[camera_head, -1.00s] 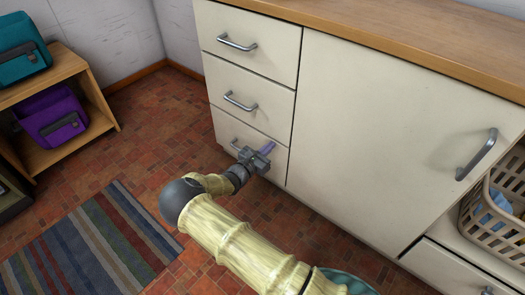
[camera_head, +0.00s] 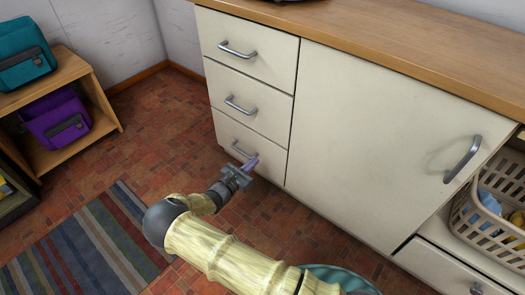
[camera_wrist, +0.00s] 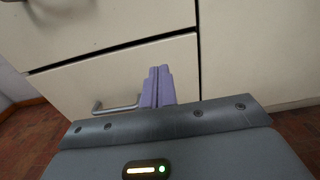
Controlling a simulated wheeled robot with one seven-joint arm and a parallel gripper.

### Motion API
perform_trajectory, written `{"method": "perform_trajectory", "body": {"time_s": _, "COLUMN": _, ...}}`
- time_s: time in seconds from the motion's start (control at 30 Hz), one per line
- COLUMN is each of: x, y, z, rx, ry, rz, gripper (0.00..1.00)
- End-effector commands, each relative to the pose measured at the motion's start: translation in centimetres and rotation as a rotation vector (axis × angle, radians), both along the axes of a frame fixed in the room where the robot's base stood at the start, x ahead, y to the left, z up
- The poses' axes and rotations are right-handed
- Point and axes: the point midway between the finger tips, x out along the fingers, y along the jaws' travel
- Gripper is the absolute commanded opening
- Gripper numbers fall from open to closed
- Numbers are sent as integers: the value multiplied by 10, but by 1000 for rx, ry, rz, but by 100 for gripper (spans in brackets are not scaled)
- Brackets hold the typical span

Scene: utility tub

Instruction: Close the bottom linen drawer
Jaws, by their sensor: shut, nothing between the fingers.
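The bottom drawer (camera_head: 262,157) is the lowest of three cream drawers at the left end of the cabinet. Its front looks flush with the drawer fronts above, with only a thin dark seam around it. Its grey bar handle (camera_head: 240,151) is partly beside my fingers. My gripper (camera_head: 251,163) is in front of the drawer's lower part, its purple fingers together with nothing between them. In the wrist view the bottom drawer (camera_wrist: 75,88) fills the middle, and my gripper (camera_wrist: 158,86) points at it, right of the handle (camera_wrist: 115,106). Contact cannot be told.
A large cabinet door (camera_head: 385,130) with a bar handle is right of the drawers. A laundry basket (camera_head: 497,215) sits in an open bay at far right. A wooden shelf (camera_head: 105,122) stands left, and a striped rug (camera_head: 85,250) lies on the brick floor.

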Motion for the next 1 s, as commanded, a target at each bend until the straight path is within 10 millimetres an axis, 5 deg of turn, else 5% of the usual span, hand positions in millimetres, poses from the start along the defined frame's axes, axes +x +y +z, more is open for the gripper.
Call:
{"method": "perform_trajectory", "body": {"time_s": 0.33, "x": -40, "y": 29, "z": 1, "rx": 1, "ry": 1, "rz": -6, "gripper": 0}}
{"method": "perform_trajectory", "body": {"time_s": 1.0, "x": -41, "y": 23, "z": 4, "rx": 20, "ry": 5, "rz": -33, "gripper": 0}}
